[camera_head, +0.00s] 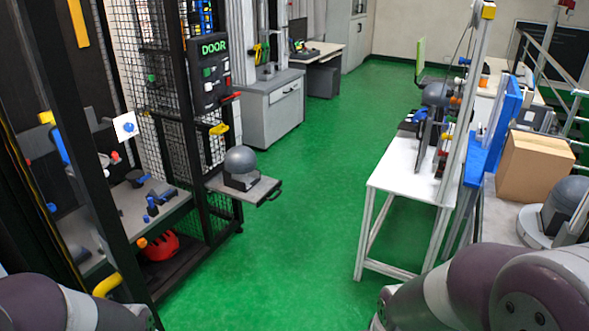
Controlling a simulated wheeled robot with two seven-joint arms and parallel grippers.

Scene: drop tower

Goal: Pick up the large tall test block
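I cannot make out a large tall test block with certainty in this view. Several small dark and blue items lie on the grey bench (95,232) inside the black mesh tower (163,110) at left, too small to tell apart. My arm links show at the bottom left and bottom right corners. Neither gripper is in view, so what they hold is hidden.
A grey headform (240,160) sits on a tray (268,191) jutting from the tower. A red helmet (160,246) lies low inside. A white table (399,190), blue upright (490,135) and cardboard box (535,166) stand at right. Green floor (300,215) between is clear.

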